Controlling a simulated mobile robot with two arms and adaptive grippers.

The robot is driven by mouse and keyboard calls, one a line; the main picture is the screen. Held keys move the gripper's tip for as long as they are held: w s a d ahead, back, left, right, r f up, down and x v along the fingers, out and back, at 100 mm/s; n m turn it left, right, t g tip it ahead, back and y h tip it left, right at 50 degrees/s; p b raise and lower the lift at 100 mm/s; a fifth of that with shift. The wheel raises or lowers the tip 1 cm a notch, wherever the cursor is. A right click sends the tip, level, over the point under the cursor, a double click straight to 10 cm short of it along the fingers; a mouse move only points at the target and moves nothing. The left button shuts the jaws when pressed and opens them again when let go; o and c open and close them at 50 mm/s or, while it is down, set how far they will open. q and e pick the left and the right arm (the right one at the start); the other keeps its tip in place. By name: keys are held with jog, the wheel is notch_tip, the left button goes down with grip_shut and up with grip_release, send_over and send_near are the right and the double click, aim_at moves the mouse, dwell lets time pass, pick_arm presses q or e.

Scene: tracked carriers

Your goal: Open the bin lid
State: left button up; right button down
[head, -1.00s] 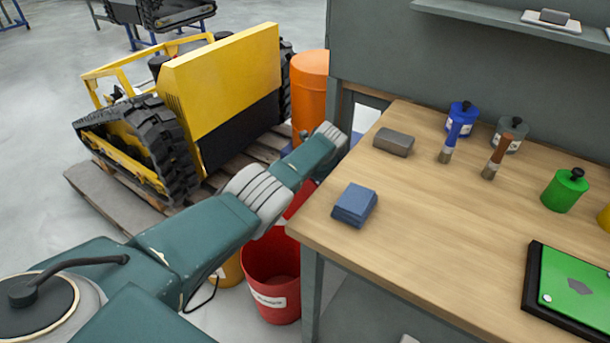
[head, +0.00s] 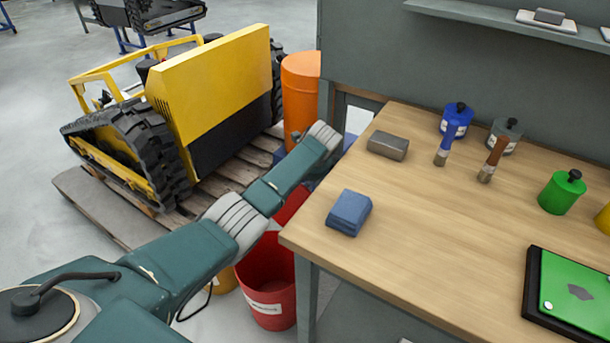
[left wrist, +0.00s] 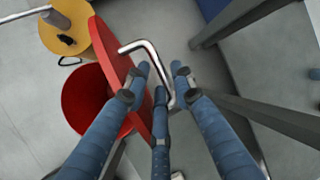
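The red bin (head: 268,283) stands on the floor beside the workbench, its mouth uncovered in the head view. Its red lid (head: 291,206) is raised and tilted up on the bench side. In the left wrist view the bin's dark red inside (left wrist: 84,100) shows at left, and the lid (left wrist: 113,62) is seen nearly edge-on with a bent metal handle (left wrist: 138,45). My left gripper (left wrist: 160,72) has its fingers apart, with the handle's bar passing between them; contact cannot be told. In the head view the bench hides this gripper. My right gripper is not in view.
An orange drum (head: 300,95) and a yellow tracked carrier (head: 215,85) on a pallet are behind.

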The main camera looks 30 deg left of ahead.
pick_arm(q)
jog(key=v, duration=0.4)
jog(key=w+v, duration=0.1)
jog(key=v, duration=0.1)
jog(key=shift+d, duration=0.35)
jog(key=shift+s, duration=0.15)
jog(key=shift+s+a+f, duration=0.1)
jog(key=shift+a, duration=0.05)
